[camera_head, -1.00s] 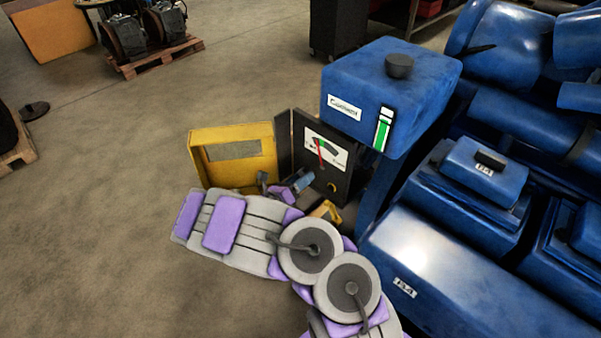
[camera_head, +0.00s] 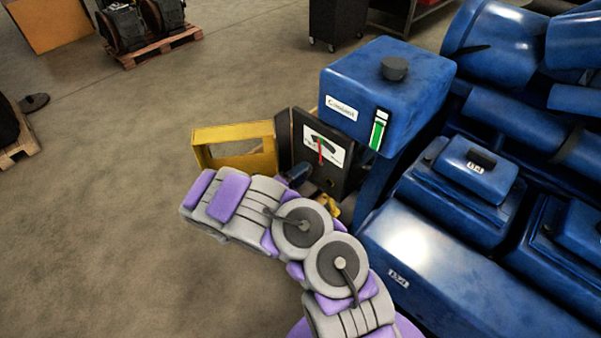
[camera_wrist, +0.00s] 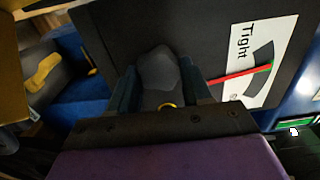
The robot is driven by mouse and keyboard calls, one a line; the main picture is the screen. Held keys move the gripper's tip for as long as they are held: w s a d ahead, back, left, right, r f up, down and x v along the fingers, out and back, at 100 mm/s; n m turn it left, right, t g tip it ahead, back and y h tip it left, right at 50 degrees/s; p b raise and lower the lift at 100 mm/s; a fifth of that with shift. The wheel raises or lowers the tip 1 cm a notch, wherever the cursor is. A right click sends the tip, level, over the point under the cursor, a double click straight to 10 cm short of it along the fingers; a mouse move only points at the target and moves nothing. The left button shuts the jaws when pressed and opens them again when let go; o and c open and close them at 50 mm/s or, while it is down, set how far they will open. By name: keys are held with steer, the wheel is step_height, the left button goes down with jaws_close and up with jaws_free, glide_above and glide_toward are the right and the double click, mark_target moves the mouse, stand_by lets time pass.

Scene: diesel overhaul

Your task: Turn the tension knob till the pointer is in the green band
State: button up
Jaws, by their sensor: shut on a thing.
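The dark grey tension knob (camera_wrist: 158,75) sits between the two fingers of my gripper (camera_wrist: 160,92) in the wrist view. My gripper is shut on it, in front of the black gauge panel (camera_wrist: 115,35). The white gauge (camera_head: 324,147) shows a red pointer (camera_head: 320,153) standing near upright in the head view. In the wrist view, the pointer (camera_wrist: 235,74) has its tip at the green band (camera_wrist: 264,69); its exact place within the green is hard to tell. My arm partly hides the gripper in the head view.
A yellow open frame (camera_head: 237,134) stands left of the panel. A blue box (camera_head: 385,85) with a green and white strip overhangs at the right, and blue engine covers (camera_head: 440,260) fill the right side. Open floor lies to the left.

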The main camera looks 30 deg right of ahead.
steer(key=shift+w+a+n, duration=0.1)
steer(key=shift+n, duration=0.8)
steer(key=o, duration=0.9)
steer(key=shift+w+f, duration=0.15)
steer(key=shift+w, duration=0.05)
steer(key=shift+o, duration=0.8)
steer(key=shift+s, duration=0.15)
steer(key=v, duration=1.7)
steer(key=shift+a, duration=0.3)
